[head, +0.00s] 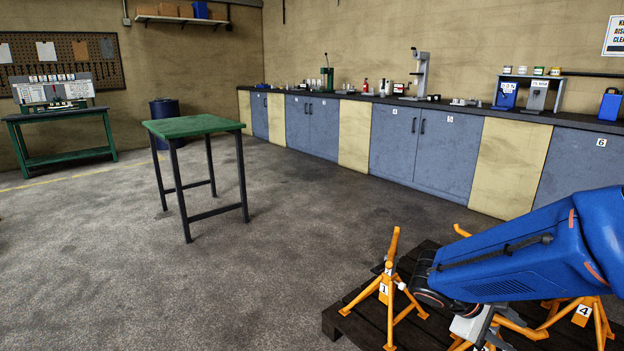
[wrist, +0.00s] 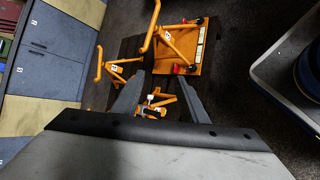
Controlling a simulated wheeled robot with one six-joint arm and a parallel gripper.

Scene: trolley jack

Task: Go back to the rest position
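My gripper (wrist: 160,82) shows in the wrist view with its two dark fingers spread apart. Nothing appears held between them; orange stand parts (wrist: 158,104) show through the gap, apparently beyond the fingers. My blue arm reaches down over the pallet at the lower right of the head view, where I cannot make out the fingertips. An orange jack stand with label 1 (head: 388,290) stands at the pallet's left part. Another with label 4 (head: 583,313) is at the right, partly hidden by my arm.
The dark wooden pallet (head: 345,318) lies below my arm. In the wrist view, an orange panel with red parts (wrist: 183,48) lies beyond the fingers. A green-topped table (head: 193,125) stands mid-floor. A blue cabinet row (head: 405,140) lines the wall. The floor between is clear.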

